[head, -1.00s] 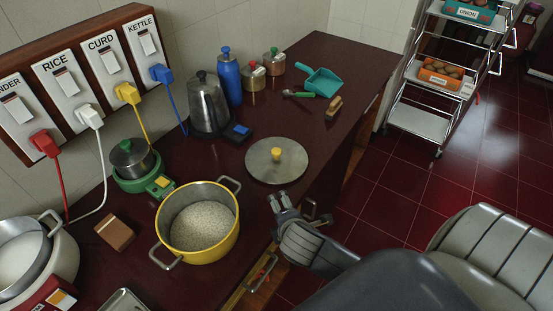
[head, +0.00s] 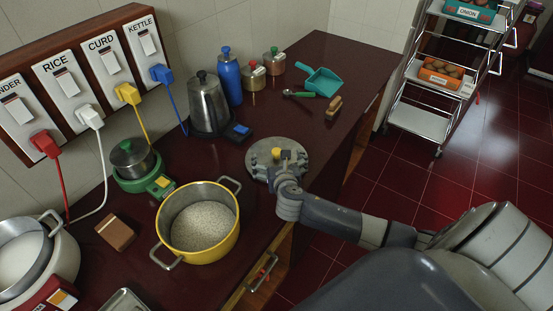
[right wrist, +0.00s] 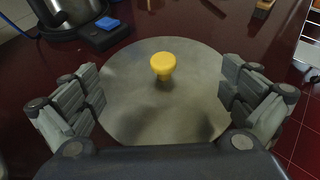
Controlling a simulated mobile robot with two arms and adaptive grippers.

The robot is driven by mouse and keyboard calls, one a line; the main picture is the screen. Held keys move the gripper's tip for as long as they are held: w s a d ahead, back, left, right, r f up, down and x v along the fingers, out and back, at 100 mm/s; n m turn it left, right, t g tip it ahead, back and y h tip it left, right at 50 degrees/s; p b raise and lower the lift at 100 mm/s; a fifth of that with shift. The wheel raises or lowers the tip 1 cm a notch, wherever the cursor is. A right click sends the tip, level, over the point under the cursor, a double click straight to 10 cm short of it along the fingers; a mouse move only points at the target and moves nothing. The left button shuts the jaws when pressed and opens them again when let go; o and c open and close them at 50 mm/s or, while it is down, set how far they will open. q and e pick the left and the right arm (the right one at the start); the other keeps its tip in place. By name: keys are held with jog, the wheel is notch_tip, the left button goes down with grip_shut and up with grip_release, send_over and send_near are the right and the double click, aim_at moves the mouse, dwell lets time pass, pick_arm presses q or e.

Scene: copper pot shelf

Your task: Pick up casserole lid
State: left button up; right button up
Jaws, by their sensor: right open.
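The casserole lid (head: 258,172) is a flat grey disc with a yellow knob (head: 276,153), lying on the dark red counter. In the right wrist view the lid (right wrist: 125,115) fills the middle, and its yellow knob (right wrist: 163,65) stands upright between my fingers. My right gripper (head: 277,157) is open above the lid, with its fingers spread on either side of the knob and apart from it. In the right wrist view the gripper (right wrist: 161,97) covers part of the lid's near edge. My left gripper is not in view.
A yellow pot (head: 233,233) of rice stands just left of the lid. A steel kettle (head: 206,103) on a dark base is behind it. A small pot (head: 132,158) sits on a green stove. A teal dustpan (head: 322,81) and brush (head: 334,105) lie farther back.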

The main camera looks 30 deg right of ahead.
aim_at(277, 152)
jog(key=shift+d+p+x, duration=0.2)
jog(key=shift+p+x, duration=0.3)
jog(key=shift+x, duration=2.25)
jog(key=shift+r, duration=0.15)
jog(key=shift+s, duration=0.15)
grip_shut()
